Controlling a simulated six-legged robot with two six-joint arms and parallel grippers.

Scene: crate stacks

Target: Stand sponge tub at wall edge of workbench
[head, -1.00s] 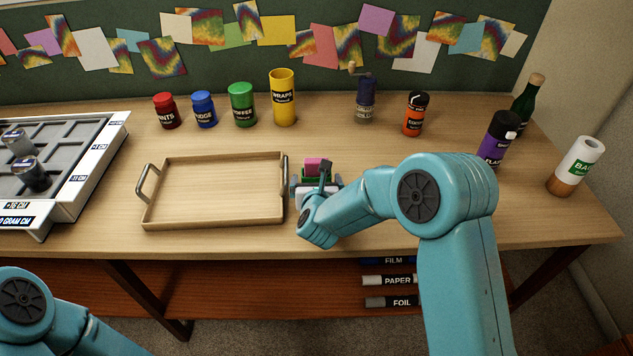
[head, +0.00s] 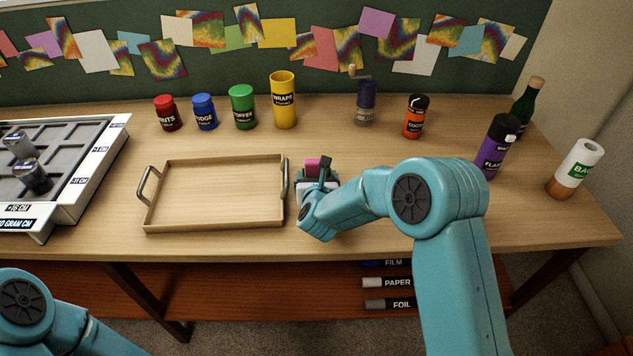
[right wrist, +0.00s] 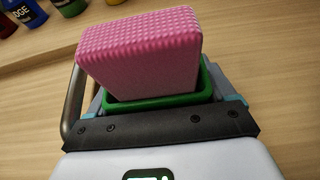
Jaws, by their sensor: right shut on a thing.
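The sponge tub is a small green tub (right wrist: 165,101) with a pink sponge (right wrist: 145,52) standing out of its top, seen close in the right wrist view. In the head view, the pink sponge (head: 312,164) shows on the workbench (head: 240,243), just right of the tray. My right gripper (head: 318,178) is shut on the tub, with fingers on both sides of it. The tub's base is hidden, so I cannot tell whether it touches the bench. My left gripper is out of view; only part of that arm shows at lower left.
A wooden tray (head: 218,224) lies just left of the tub. Red, blue, green and yellow containers (head: 284,100), a grinder (head: 365,105) and an orange jar (head: 414,118) stand along the wall side. There is clear bench between the grinder and the yellow container.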

